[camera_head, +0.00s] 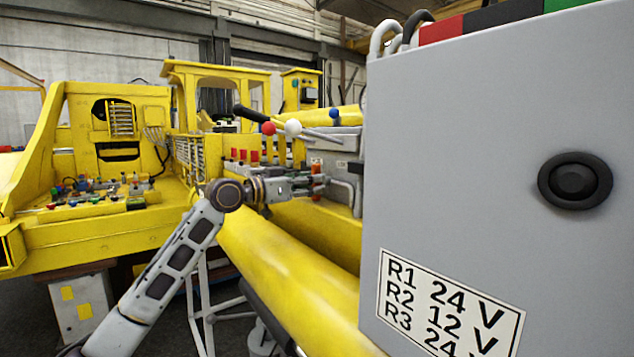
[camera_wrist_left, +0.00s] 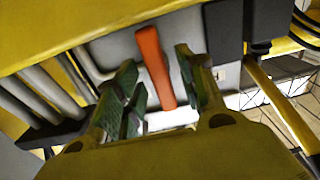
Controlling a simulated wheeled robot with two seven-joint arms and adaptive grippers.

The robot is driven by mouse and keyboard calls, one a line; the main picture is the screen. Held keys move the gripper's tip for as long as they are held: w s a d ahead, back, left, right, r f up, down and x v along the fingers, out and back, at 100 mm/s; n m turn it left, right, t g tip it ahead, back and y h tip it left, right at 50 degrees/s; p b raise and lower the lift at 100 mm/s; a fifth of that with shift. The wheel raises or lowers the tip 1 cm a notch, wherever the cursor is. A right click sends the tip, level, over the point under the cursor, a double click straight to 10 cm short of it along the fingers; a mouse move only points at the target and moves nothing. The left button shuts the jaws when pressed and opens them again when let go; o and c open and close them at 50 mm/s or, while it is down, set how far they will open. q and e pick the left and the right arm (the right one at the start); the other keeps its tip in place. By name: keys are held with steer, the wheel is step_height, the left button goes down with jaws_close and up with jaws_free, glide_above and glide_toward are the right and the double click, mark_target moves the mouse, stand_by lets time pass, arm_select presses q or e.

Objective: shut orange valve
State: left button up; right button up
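The orange valve handle (camera_wrist_left: 155,62) is a flat bar standing out from a grey panel in the left wrist view. In the head view, parts of the orange valve (camera_head: 316,165) show above and below my gripper's tips. My left gripper (camera_head: 318,185) reaches it from the left. In the wrist view, the green-padded fingers of the left gripper (camera_wrist_left: 158,88) are apart, with the handle's lower part between them. A gap shows on both sides of the handle, so it is not clamped. My right gripper is not in view.
A large grey box (camera_head: 460,180) fills the right side of the head view. A yellow boom (camera_head: 285,265) runs below my left arm. Red and white knobbed levers (camera_head: 292,128) rise above the gripper. Grey pipes (camera_wrist_left: 45,95) lie left of the fingers in the wrist view.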

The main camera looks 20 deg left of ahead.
arm_select(q)
steer(key=shift+x, duration=1.15)
steer(key=shift+c, duration=0.3)
jaws_close()
